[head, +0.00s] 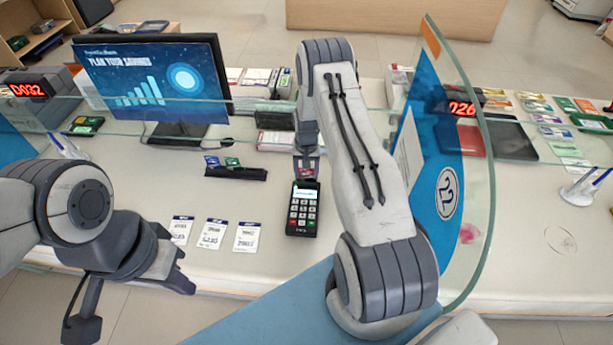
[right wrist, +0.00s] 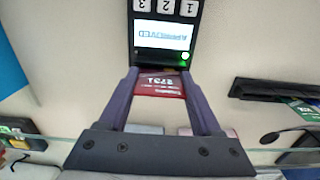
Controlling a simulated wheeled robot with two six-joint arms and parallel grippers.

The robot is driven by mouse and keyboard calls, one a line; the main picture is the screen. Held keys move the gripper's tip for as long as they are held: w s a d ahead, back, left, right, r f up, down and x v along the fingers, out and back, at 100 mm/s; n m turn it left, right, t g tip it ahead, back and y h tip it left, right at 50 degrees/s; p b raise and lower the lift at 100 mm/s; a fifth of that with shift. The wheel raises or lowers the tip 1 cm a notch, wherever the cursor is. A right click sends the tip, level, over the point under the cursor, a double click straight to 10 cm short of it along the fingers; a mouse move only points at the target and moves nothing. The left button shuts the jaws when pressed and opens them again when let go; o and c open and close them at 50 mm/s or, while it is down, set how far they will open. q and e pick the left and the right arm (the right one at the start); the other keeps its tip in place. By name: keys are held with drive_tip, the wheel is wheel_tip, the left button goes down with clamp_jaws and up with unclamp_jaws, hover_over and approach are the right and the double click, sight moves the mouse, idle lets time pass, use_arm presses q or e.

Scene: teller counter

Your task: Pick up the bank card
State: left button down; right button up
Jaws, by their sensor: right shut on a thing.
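The bank card is red (right wrist: 161,84) and sits between the fingers of my right gripper (right wrist: 160,82), which is shut on it. In the head view the card (head: 306,172) shows just above the top end of the black card terminal (head: 302,208). In the right wrist view the card's edge meets the terminal (right wrist: 163,35), whose screen is lit beside a green light. I cannot tell whether part of the card is inside it. My left gripper (head: 140,285) is at the lower left, away from the card; its finger opening is unclear.
Three white paper slips (head: 212,234) lie left of the terminal. A black holder with cards (head: 235,172) stands behind them. A monitor (head: 150,85) is at the back left. A glass screen (head: 483,180) and a blue panel numbered 22 (head: 436,150) stand right of my right arm.

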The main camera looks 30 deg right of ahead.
drive_tip(key=shift+r, duration=0.1)
drive_tip(key=shift+w+r+b, duration=0.1)
drive_tip(key=shift+r+b, duration=0.3)
drive_tip(key=shift+r, duration=0.1)
drive_tip(key=r, duration=0.1)
drive_tip(key=r+b, duration=0.2)
drive_tip(key=shift+s+d+r, duration=0.1)
drive_tip(key=shift+s+d, duration=0.25)
drive_tip(key=shift+s, duration=0.05)
drive_tip(key=s+d+r+b, duration=0.3)
drive_tip(key=s+d+r, duration=0.3)
drive_tip(key=s, duration=0.2)
drive_tip(key=shift+s+d+r, duration=0.25)
drive_tip(key=shift+d+r, duration=0.05)
drive_tip(key=shift+r, duration=0.1)
wheel_tip(320, 180, up, 4)
drive_tip(key=p, duration=0.3)
drive_tip(key=shift+r, duration=0.15)
drive_tip(key=shift+a, duration=0.1)
